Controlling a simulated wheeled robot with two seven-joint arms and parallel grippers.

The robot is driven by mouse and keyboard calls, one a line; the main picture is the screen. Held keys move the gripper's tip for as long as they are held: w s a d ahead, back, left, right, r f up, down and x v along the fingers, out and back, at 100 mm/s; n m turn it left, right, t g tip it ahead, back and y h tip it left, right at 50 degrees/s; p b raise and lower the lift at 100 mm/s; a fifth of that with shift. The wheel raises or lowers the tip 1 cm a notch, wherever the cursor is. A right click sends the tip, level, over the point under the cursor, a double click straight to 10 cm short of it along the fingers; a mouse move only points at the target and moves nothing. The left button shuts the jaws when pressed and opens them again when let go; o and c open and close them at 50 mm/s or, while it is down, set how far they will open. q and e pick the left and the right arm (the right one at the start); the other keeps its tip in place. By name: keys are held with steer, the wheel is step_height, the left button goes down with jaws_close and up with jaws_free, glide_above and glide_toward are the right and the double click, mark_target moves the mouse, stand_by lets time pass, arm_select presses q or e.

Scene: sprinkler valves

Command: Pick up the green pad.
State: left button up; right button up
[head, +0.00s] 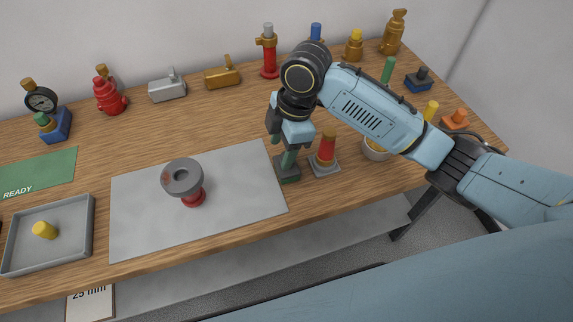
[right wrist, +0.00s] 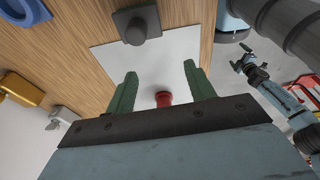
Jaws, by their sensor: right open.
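A flat green pad (head: 38,174) marked READY lies at the left of the table in the head view, cut off by the frame edge. My right gripper (head: 283,160) is far to its right, above the right edge of the grey mat (head: 135,225). Its green fingers are open and empty; in the right wrist view they stand apart (right wrist: 155,85).
A grey flanged wheel on a red body (head: 183,178) stands on the mat. A grey tray (head: 70,255) holds a yellow plug (head: 45,230). Several valves and fittings line the back.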

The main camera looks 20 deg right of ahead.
steer(key=w+d+r+n+h, duration=0.1)
steer(key=w+d+r+n, duration=0.15)
steer(key=r, duration=0.25)
steer(key=shift+m+g, duration=0.25)
steer(key=shift+g, duration=0.05)
steer(key=f, duration=0.8)
steer(key=f+b, duration=0.1)
steer(key=f, duration=0.4)
steer(key=shift+w+a+f, duration=0.1)
steer(key=shift+w+a, duration=0.2)
steer(key=c, duration=1.1)
step_height(320, 180, up, 10)
steer(key=shift+r+p, duration=0.1)
steer(key=shift+p, duration=0.35)
steer(key=o, duration=0.5)
steer(key=c, duration=0.4)
steer(key=shift+o, duration=0.2)
